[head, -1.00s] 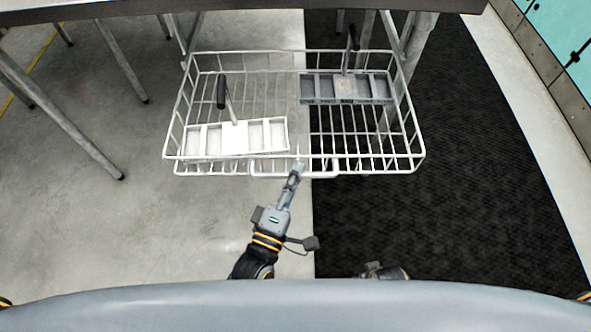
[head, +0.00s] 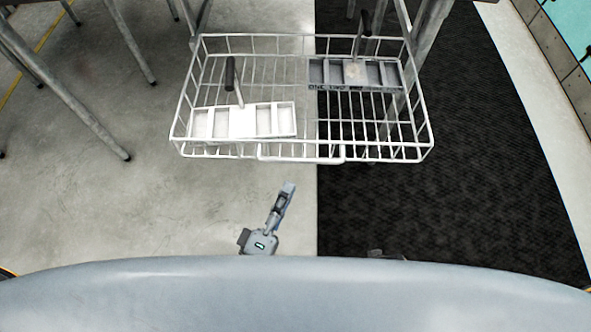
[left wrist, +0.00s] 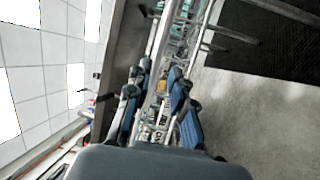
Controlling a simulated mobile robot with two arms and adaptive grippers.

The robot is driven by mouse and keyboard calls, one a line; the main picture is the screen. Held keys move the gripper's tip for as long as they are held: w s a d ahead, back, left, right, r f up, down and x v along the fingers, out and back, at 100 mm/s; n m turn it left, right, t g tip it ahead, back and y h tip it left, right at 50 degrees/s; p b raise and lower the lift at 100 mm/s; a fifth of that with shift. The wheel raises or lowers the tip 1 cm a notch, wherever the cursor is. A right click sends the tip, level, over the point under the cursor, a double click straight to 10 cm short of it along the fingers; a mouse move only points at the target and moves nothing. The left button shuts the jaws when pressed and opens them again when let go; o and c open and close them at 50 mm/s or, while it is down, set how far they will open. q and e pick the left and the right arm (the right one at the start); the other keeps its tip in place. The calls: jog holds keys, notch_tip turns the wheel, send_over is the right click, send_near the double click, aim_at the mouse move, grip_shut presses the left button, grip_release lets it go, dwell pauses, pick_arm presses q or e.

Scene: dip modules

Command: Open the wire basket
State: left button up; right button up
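The white wire basket (head: 300,158) stands well out from under the table, with its floor and most of its inside showing. A looped handle sits in the middle of its front rim. My left gripper (head: 289,187) is in front of the handle and apart from it, with clear floor between them. In the left wrist view, its two blue-padded fingers (left wrist: 160,88) are spread with nothing held between them, and basket wires show beyond. My right gripper's fingers are not visible; only a dark sliver shows above my body's edge.
A white divided tray (head: 243,121) with a black-handled rod lies at the basket's front left. A grey divided tray (head: 355,74) with another rod lies at its back right. Metal table legs (head: 75,110) stand at left. Floor before the basket is clear.

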pick_arm(q)
jog(key=v, duration=0.3)
jog(key=shift+s+a, duration=0.1)
jog(key=shift+s, duration=0.15)
jog(key=shift+f, duration=0.1)
jog(key=a+f+m+g+y, duration=0.2)
jog(key=a+f+m+g, duration=0.15)
jog(key=f, duration=0.55)
jog(key=a+f+m+g+y, duration=0.1)
jog(key=a+f+m+g, duration=0.3)
jog(key=f, duration=0.4)
jog(key=a+f+m+g+y, duration=0.2)
jog(key=f+m+g, duration=0.25)
jog(key=f, duration=0.45)
jog(key=s+a+f+m+g+y, duration=0.3)
jog(key=s+a+f+g, duration=0.15)
jog(key=a, duration=0.25)
jog(key=s+a+p, duration=0.2)
jog(key=s+p, duration=1.3)
jog(key=s, duration=0.2)
jog(key=shift+s+a+g+p, duration=0.2)
jog(key=shift+a+g+p, duration=0.15)
jog(key=shift+g+p, duration=0.1)
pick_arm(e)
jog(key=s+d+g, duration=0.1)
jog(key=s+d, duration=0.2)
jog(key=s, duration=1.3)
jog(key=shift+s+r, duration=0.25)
